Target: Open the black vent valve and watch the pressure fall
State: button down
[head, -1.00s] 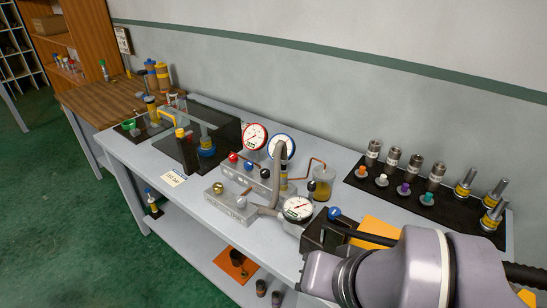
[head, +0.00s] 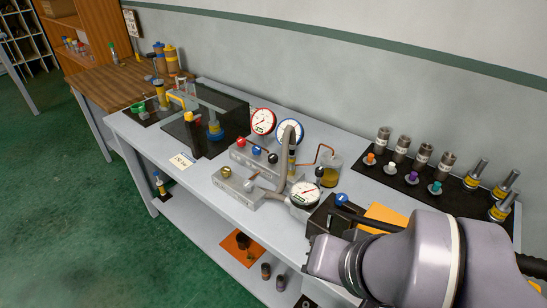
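On the grey block (head: 262,172) in the middle of the bench, a black ball knob (head: 272,158) sits in a row with a red knob (head: 241,142) and a blue knob (head: 257,150). A second black knob (head: 319,171) stands beside the jar of yellowish liquid (head: 330,173); I cannot tell which black knob is the vent valve. A red-rimmed gauge (head: 263,120), a blue-rimmed gauge (head: 290,130) and a grey-rimmed gauge (head: 305,193) face me, their readings too small to tell. My arm fills the lower right; my gripper's fingers do not show.
A black box with a blue ball handle (head: 342,198) stands close to my arm. Metal cylinders and coloured plugs stand on a black mat (head: 398,184) at right.

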aim_at(272, 158)
jog(key=i+j+z, duration=0.2)
jog(key=i+j, duration=0.25)
jog(key=i+j+z, duration=0.15)
jog(key=i+j, duration=0.25)
jog(key=j, duration=0.15)
